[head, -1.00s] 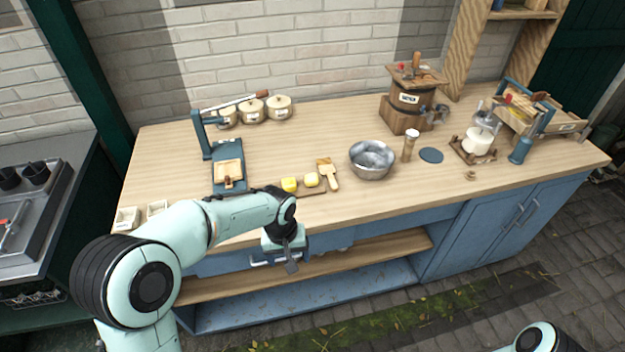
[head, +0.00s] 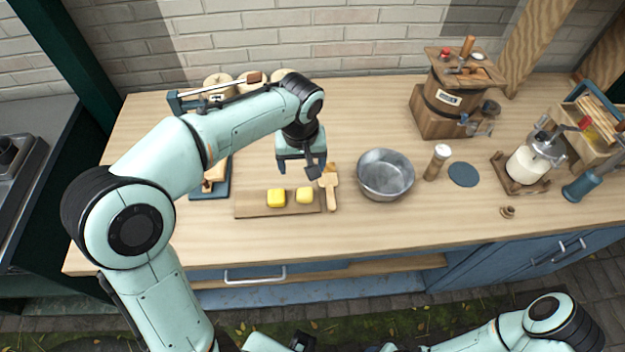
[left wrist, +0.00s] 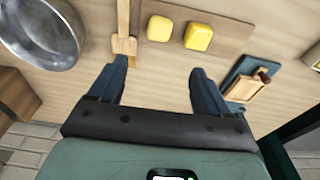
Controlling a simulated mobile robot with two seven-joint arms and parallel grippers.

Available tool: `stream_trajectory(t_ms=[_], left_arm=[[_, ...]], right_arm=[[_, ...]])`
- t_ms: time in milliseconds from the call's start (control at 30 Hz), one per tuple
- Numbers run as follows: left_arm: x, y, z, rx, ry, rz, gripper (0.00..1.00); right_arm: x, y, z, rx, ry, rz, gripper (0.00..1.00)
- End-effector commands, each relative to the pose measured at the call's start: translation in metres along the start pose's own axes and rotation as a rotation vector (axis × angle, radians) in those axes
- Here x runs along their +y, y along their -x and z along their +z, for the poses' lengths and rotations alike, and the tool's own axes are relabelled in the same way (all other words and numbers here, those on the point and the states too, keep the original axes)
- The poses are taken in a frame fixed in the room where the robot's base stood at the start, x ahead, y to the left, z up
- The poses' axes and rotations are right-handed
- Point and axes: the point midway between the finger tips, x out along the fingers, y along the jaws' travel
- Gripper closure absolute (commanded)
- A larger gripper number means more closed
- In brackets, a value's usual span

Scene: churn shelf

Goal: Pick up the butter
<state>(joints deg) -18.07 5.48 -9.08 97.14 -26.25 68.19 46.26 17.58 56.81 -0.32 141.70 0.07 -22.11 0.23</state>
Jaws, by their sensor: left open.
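Two yellow butter pieces lie on a wooden board (head: 236,208) near the counter's front: a left butter piece (head: 276,198) and a right butter piece (head: 304,195). In the left wrist view the right piece (left wrist: 159,28) and the left piece (left wrist: 198,37) show beyond the fingertips. My left gripper (head: 298,172) is open and empty, behind the board and above the counter, apart from the butter. It also shows in the left wrist view (left wrist: 160,78). What seems to be part of my right gripper is cut off at the head view's bottom edge; its jaws are unclear.
A wooden paddle (head: 330,188) lies right of the butter, close to the left gripper. A metal bowl (head: 385,175) and a shaker (head: 437,162) stand farther right. A blue press (head: 215,188) is left, partly hidden by my arm. The counter in front of the board is clear.

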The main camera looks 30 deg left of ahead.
Motion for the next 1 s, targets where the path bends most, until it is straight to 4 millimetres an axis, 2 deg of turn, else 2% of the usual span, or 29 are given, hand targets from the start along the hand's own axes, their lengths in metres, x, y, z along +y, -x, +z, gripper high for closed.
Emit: stream_trajectory(t_ms=[200, 300, 567, 833, 1000], left_arm=[[-0.001, -0.045, 0.002, -0.006, -0.001, -0.006, 0.22], [-0.001, -0.061, 0.002, -0.004, -0.001, -0.005, 0.22], [0.000, -0.081, 0.002, -0.003, 0.000, -0.004, 0.22], [0.005, -0.119, 0.009, -0.004, 0.000, -0.004, 0.22], [0.005, -0.128, 0.008, -0.002, 0.000, -0.002, 0.22]], right_arm=[[0.004, -0.007, 0.003, -0.005, -0.003, 0.002, 0.40], [0.005, -0.009, 0.004, -0.006, -0.003, 0.002, 0.40], [0.005, -0.010, 0.004, -0.006, -0.003, 0.002, 0.40], [0.005, -0.011, 0.004, -0.006, -0.003, 0.002, 0.40], [0.005, -0.011, 0.004, -0.007, -0.003, 0.002, 0.40]])
